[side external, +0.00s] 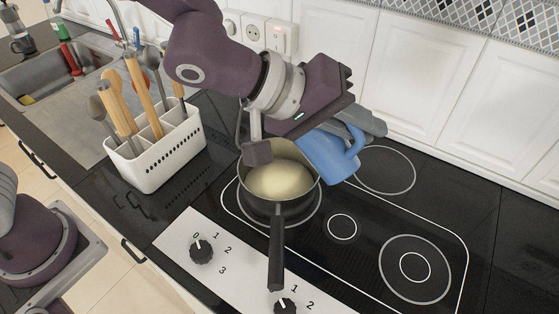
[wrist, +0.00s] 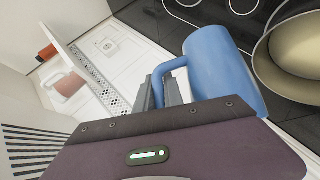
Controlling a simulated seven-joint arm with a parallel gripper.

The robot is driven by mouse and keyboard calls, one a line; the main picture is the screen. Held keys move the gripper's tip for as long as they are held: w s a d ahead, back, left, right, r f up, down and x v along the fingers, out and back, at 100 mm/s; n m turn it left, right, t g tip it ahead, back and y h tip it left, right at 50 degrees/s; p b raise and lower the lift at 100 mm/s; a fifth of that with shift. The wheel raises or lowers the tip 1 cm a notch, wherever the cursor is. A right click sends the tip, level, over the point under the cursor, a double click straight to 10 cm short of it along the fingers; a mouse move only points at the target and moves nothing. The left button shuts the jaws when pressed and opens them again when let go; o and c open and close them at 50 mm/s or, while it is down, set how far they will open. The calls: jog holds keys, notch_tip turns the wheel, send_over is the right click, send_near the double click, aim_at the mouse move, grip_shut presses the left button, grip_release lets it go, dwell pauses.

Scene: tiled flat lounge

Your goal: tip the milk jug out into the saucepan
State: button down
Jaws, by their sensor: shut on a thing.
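The blue milk jug (side external: 327,157) is tilted beside and above the right rim of the saucepan, gripped by its handle side. The jug also shows in the wrist view (wrist: 215,68), where its mouth is hidden. My gripper (side external: 352,130) is shut on the jug; in the wrist view the fingers (wrist: 162,92) close at its handle. The saucepan also shows at the right edge of the wrist view (wrist: 262,66). No falling stream is visible.
A white utensil holder (side external: 160,150) with several wooden and grey tools stands left of the saucepan. The sink (side external: 75,88) lies behind it. The black hob (side external: 375,225) is clear to the right. Control knobs (side external: 201,250) line the front.

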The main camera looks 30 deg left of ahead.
jog(key=shift+a+r+n+h+p, duration=0.3)
jog(key=shift+a+r+h+p, duration=0.15)
jog(key=shift+r, duration=0.25)
jog(key=shift+w, duration=0.1)
jog(key=shift+w+a+r+n+h+p, duration=0.1)
jog(key=shift+a+r+n+h+p, duration=0.55)
jog(key=shift+p, duration=0.9)
jog(key=shift+w+a+r+h+p, duration=0.1)
jog(key=shift+a+r+h+p, duration=0.2)
jog(key=shift+a+r+h, duration=0.15)
